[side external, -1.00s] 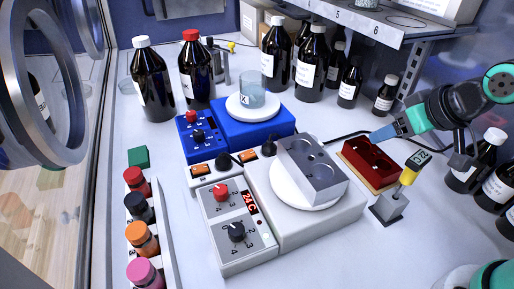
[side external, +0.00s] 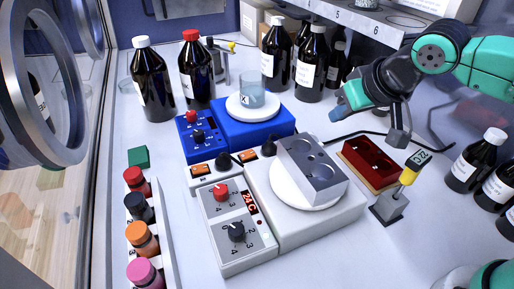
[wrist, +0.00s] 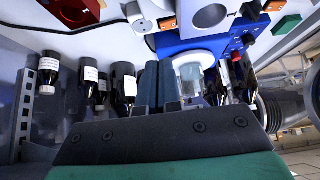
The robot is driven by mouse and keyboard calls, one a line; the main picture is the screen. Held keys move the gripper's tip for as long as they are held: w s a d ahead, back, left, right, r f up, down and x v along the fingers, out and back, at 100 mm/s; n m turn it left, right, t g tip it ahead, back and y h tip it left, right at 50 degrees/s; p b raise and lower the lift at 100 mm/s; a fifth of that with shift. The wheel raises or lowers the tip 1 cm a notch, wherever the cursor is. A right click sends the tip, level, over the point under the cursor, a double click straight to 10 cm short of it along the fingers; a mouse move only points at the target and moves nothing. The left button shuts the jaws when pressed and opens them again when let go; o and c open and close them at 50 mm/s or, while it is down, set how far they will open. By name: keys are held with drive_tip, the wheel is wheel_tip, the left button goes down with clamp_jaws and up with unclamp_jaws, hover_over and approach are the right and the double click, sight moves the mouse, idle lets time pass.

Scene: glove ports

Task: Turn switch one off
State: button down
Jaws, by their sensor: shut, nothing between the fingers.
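A white switch strip (side external: 224,177) lies between the blue hotplate stirrer and the white one. It bears two orange rocker switches, a left one (side external: 200,170) and a right one (side external: 247,156), each with a black plug or knob beside it. My gripper (side external: 337,114) is shut and empty, in the air right of the blue stirrer and well apart from the strip. Its fingers (wrist: 158,86) stand close together in the wrist view.
A blue stirrer (side external: 258,127) carries a beaker (side external: 252,93). A white stirrer (side external: 318,222) carries a grey metal block (side external: 310,168). A red block (side external: 369,163) and a yellow-tagged stand (side external: 391,208) are at right. Brown bottles (side external: 312,66) line the back under a shelf.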

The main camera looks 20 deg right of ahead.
drive_tip(key=w+a+t+y, duration=0.1)
drive_tip(key=w+a+t, duration=0.1)
drive_tip(key=a, duration=1.8)
drive_tip(key=shift+w+a+f, duration=0.15)
drive_tip(key=shift+a+f, duration=0.05)
drive_tip(key=shift+a, duration=0.1)
hover_over(200, 169)
drive_tip(key=s, duration=0.2)
drive_tip(key=f, duration=0.6)
drive_tip(key=shift+w+d+f, duration=0.1)
drive_tip(key=shift+w+f, duration=0.15)
drive_tip(key=shift+f, duration=0.1)
drive_tip(key=f, duration=0.3)
drive_tip(key=shift+w+a+f, duration=0.15)
drive_tip(key=shift+w+a, duration=0.05)
drive_tip(key=shift+a, duration=0.05)
drive_tip(key=shift+f, duration=0.55)
